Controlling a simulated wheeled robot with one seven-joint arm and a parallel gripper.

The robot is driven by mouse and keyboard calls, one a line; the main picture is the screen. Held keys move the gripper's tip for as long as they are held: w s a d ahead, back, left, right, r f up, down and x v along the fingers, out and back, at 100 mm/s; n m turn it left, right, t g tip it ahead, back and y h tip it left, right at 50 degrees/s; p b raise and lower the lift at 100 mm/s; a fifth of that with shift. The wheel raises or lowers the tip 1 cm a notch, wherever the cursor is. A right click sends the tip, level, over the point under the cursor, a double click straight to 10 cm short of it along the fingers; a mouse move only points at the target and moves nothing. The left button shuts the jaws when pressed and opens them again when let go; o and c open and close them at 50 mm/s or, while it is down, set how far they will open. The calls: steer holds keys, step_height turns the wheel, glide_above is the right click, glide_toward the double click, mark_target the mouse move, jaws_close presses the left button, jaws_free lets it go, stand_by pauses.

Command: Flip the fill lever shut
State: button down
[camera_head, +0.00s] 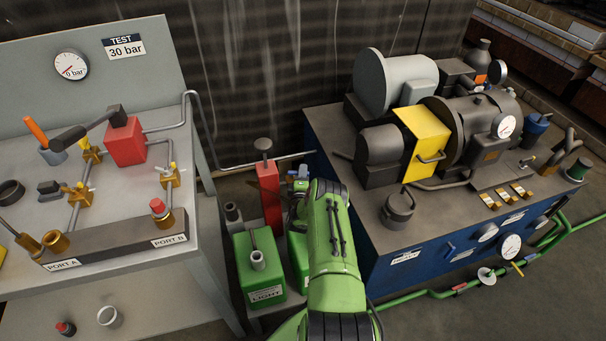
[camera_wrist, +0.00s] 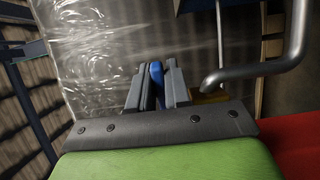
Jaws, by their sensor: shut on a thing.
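A blue lever (camera_wrist: 157,73), which looks like the fill lever, is between my gripper's fingers (camera_wrist: 157,88) in the wrist view. The fingers are closed on it, one on each side. Only its narrow blue end shows; a yellow piece (camera_wrist: 210,97) shows beside the right finger. In the head view my green arm reaches away, and its end is by the red pump post, in the gap between the bench and the blue unit. The lever's pivot and its angle are hidden there.
A red post (camera_head: 268,198) and a green LIGHT can (camera_head: 259,270) stand left of my arm. The grey test bench (camera_head: 209,262) is further left, its gauge (camera_head: 71,65) near 0 bar. The blue machine unit (camera_head: 420,268) is right. A grey pipe (camera_wrist: 255,68) passes right of my fingers.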

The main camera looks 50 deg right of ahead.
steer(key=shift+a, duration=0.1)
steer(key=shift+s+a+m+g+h+p, duration=0.1)
steer(key=shift+a+m+g+h+p, duration=0.2)
steer(key=shift+m+g+h, duration=0.55)
steer(key=shift+s+a+m+g+h+p, duration=0.15)
steer(key=shift+m+g+h+p, duration=0.2)
steer(key=shift+m+g, duration=0.65)
steer(key=shift+s+a+m+g+h+p, duration=0.1)
steer(key=shift+a+m+g+h+p, duration=0.3)
steer(key=shift+g, duration=0.95)
steer(key=shift+d, duration=0.15)
steer(key=c, duration=1.2)
jaws_free()
steer(key=shift+o, duration=0.2)
